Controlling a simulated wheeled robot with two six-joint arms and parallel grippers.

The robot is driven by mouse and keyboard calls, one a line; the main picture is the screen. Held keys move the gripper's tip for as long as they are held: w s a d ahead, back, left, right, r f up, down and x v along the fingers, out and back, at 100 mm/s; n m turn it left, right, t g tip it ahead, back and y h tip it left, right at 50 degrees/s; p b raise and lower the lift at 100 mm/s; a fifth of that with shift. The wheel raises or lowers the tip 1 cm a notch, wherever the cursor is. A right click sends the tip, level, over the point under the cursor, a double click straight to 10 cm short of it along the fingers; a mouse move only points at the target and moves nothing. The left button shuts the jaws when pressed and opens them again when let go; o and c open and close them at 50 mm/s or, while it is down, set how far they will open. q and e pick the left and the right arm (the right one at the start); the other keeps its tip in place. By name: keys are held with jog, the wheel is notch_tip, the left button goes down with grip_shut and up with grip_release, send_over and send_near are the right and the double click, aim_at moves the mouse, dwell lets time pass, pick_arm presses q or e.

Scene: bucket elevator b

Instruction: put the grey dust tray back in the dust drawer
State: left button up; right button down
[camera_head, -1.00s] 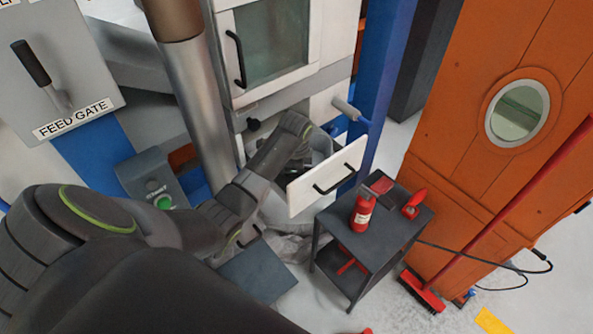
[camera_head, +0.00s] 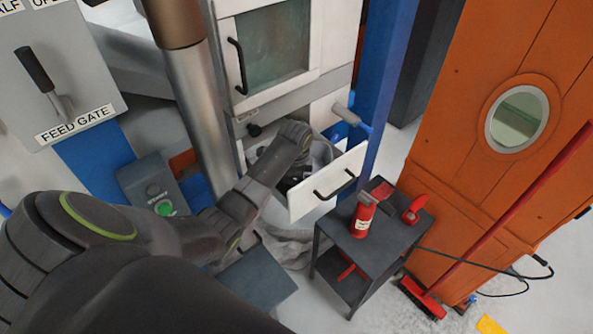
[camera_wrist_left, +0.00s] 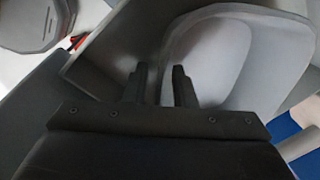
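The dust drawer (camera_head: 326,188) stands pulled out below the white cabinet door, its white front with a black handle facing the small cart. My left arm reaches down behind that front, and the left gripper (camera_head: 292,176) is mostly hidden there. In the left wrist view my left gripper (camera_wrist_left: 160,80) has its two dark fingers slightly apart, with a gap showing between them. A light grey, rounded hollow shape (camera_wrist_left: 235,65) lies beyond and right of the fingers; it may be the dust tray, but I cannot tell surely. My right gripper is out of view.
A grey slab (camera_head: 258,278) and a crumpled grey sack (camera_head: 288,248) are low in front.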

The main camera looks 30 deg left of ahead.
pick_arm(q)
notch_tip(320, 180, up, 12)
jog(key=s, duration=0.1)
jog(key=shift+s+d, duration=0.25)
jog(key=shift+d, duration=0.1)
dwell(0.4)
